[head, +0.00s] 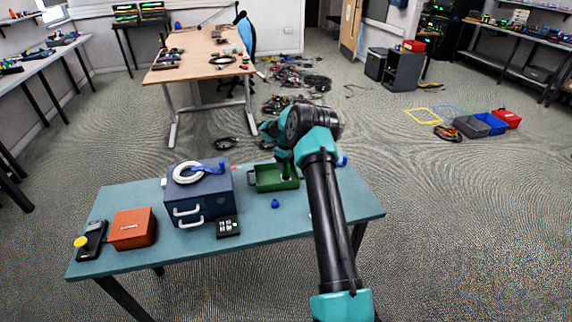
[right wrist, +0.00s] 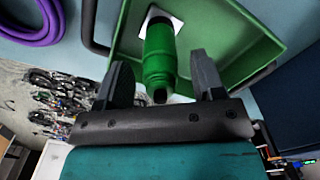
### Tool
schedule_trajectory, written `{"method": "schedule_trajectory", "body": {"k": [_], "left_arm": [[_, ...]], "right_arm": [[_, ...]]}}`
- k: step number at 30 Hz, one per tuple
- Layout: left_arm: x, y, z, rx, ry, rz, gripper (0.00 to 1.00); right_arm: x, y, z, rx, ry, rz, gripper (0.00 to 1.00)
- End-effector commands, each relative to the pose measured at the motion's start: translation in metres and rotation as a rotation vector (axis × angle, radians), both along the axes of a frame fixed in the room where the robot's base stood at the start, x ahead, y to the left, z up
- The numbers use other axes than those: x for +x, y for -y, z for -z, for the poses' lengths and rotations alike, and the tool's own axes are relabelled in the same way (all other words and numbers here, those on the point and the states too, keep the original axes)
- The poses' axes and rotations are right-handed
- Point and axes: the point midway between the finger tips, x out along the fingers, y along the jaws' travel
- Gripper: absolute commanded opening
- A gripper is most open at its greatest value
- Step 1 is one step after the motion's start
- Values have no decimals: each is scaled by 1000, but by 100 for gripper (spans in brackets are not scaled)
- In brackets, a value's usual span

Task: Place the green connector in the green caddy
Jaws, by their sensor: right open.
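The green caddy (head: 262,180) stands on the teal table, right of the dark blue drawer box. It fills the upper part of the right wrist view (right wrist: 222,28). The green connector (right wrist: 160,50) is inside the caddy, over a white square patch (right wrist: 152,16) on its floor. My right gripper (right wrist: 160,64) is open, with one finger on each side of the connector and visible gaps to it. In the head view my right wrist is above the caddy and covers part of it. Whether the connector touches the caddy floor is hard to tell. My left gripper is not in view.
The dark blue drawer box (head: 205,205) carries a white cable coil (head: 187,172) and a blue cable. A small blue piece (head: 275,204) lies in front of the caddy. A purple coil (right wrist: 40,25) lies beside the caddy.

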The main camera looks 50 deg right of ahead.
Motion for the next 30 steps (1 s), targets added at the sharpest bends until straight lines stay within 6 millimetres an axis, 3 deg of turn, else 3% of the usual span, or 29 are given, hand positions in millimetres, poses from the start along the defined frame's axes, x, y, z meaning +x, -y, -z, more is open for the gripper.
{"method": "schedule_trajectory", "body": {"k": [5,18,24,30], "left_arm": [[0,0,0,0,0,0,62],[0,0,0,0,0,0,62],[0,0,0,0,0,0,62],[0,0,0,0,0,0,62]], "right_arm": [[1,0,-20,-2,3,0,62],[0,0,-99,-2,3,-1,62],[0,0,-117,-1,1,0,62],[0,0,-119,0,0,0,62]]}}
